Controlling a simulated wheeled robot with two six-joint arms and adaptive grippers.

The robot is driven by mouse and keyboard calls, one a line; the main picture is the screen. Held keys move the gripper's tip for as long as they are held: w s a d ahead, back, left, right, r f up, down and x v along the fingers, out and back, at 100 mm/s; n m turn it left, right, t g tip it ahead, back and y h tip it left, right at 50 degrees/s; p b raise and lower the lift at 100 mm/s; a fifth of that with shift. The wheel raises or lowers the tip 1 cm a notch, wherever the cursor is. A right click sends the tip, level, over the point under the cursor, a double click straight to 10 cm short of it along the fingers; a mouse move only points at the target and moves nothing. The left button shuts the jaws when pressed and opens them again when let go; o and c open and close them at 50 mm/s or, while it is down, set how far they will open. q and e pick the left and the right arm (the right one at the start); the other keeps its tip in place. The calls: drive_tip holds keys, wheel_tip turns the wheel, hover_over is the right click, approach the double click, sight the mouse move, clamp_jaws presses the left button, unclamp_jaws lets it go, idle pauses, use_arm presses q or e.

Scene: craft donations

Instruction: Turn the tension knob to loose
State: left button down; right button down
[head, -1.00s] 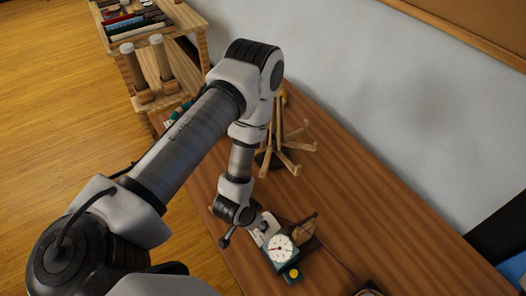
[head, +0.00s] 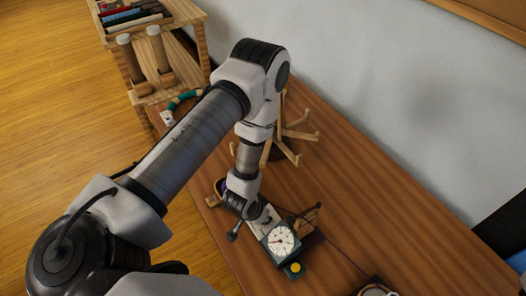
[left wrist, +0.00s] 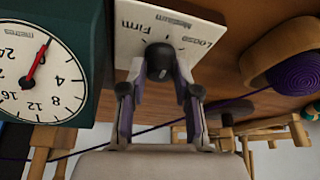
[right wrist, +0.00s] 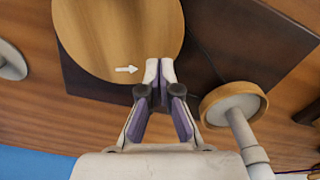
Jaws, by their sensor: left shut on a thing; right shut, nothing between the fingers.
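The tension knob (left wrist: 160,56) is black and sits on a pale plate (left wrist: 205,25) lettered Firm, Medium and Loose in the left wrist view. My left gripper (left wrist: 160,72) is shut on the knob, one finger on each side. A small light mark shows on the knob, but I cannot tell which word it points at. In the head view the plate (head: 262,218) lies beside a dial counter (head: 281,240), and my left gripper hides the knob. My right gripper (right wrist: 160,66) is shut and empty in the right wrist view, in front of a round wooden disc.
The wooden disc (right wrist: 110,25) bears a white arrow. A wood-rimmed pale disc (right wrist: 233,104) stands right of my right gripper. Purple yarn (left wrist: 297,75) is near the plate. A wooden-armed rack (head: 292,137) stands behind my left arm.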

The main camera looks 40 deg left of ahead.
use_arm(q)
drive_tip(key=shift+m, duration=0.3)
drive_tip(key=m+h, duration=0.1)
drive_tip(key=m, duration=0.1)
drive_tip(key=m+h, duration=0.1)
drive_tip(key=m, duration=0.2)
drive_tip(key=shift+a+g, duration=0.15)
drive_tip(key=shift+g, duration=0.25)
drive_tip(key=m+g+h, duration=0.1)
drive_tip(key=m, duration=0.3)
drive_tip(key=shift+w+m+b, duration=0.1)
drive_tip(key=shift+m+b, duration=0.3)
drive_tip(key=c, duration=0.8)
unclamp_jaws()
drive_tip(key=shift+c, duration=0.2)
drive_tip(key=v, duration=0.7)
drive_tip(key=shift+a+r, duration=0.15)
drive_tip(key=shift+a, duration=0.1)
